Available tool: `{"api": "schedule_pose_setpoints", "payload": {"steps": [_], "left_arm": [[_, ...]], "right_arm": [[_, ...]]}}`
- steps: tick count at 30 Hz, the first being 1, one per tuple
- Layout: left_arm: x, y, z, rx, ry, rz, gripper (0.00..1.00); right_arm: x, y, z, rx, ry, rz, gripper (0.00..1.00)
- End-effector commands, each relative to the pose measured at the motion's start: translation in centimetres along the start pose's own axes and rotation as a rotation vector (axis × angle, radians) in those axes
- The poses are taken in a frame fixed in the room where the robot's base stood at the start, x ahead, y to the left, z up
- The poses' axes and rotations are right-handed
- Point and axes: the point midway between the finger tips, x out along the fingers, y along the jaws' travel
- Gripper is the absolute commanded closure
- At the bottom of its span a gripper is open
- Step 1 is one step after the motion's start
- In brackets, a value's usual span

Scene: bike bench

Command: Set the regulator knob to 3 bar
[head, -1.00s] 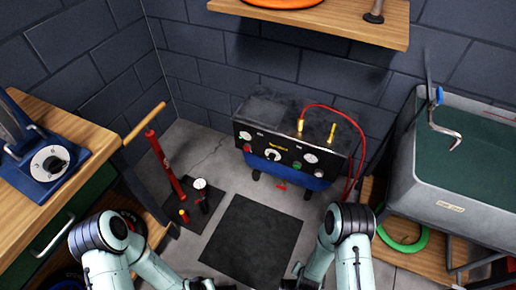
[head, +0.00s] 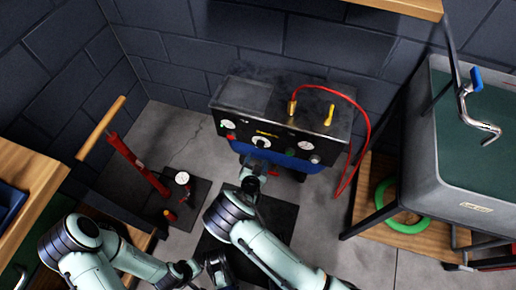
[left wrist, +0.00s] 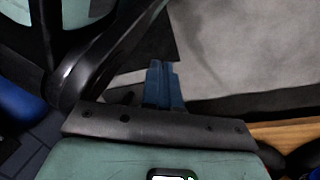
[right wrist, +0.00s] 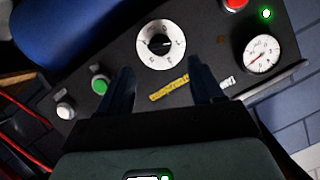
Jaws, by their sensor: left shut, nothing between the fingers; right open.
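The regulator knob (right wrist: 161,45) is a round white dial with a black centre, on the black front panel (right wrist: 215,45) of the compressor. It also shows in the head view (head: 261,142), just beyond my right gripper (head: 257,166). In the right wrist view my right gripper (right wrist: 161,66) is open and empty. Its fingertips lie apart on either side of the dial's lower edge, not closed on it. The dial's markings are too small to read surely. My left gripper (head: 215,268) is low in the head view; its blue fingers (left wrist: 162,84) are shut and empty.
A pressure gauge (right wrist: 262,53), a red button (right wrist: 234,3) and a green button (right wrist: 99,84) sit near the dial. A red hose (head: 366,115) loops at the compressor's right. A red floor pump (head: 135,162) stands left; a grey sink (head: 420,165) stands right.

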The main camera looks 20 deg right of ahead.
Motion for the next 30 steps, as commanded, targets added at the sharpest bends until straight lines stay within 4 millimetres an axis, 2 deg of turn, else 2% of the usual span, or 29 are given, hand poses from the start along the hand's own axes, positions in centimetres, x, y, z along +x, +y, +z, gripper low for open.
{"api": "schedule_pose_setpoints", "payload": {"steps": [1,3,10,15,24,25,30], "left_arm": [[0.8,-0.7,0.7,-0.008,-0.027,-0.012,1.00],[1.4,-1.4,1.6,-0.017,-0.058,-0.026,1.00],[2.5,-3.2,4.0,-0.043,-0.143,-0.062,1.00],[2.7,-3.8,4.8,-0.052,-0.172,-0.075,1.00],[2.7,-3.9,5.0,-0.053,-0.178,-0.077,1.00],[2.7,-3.9,5.0,-0.053,-0.178,-0.077,1.00],[2.7,-3.8,5.0,-0.052,-0.177,-0.076,1.00]], "right_arm": [[1.4,0.1,0.2,0.001,0.002,0.000,0.34],[2.9,0.1,0.2,0.001,0.002,0.000,0.34],[6.7,0.1,0.1,0.000,0.001,0.000,0.34],[7.9,0.1,0.1,-0.001,-0.001,0.001,0.34],[8.1,0.1,0.1,-0.001,-0.002,0.001,0.34],[8.1,0.1,0.1,-0.001,-0.002,0.001,0.37],[8.1,0.1,0.1,-0.001,-0.001,0.001,0.90]]}}
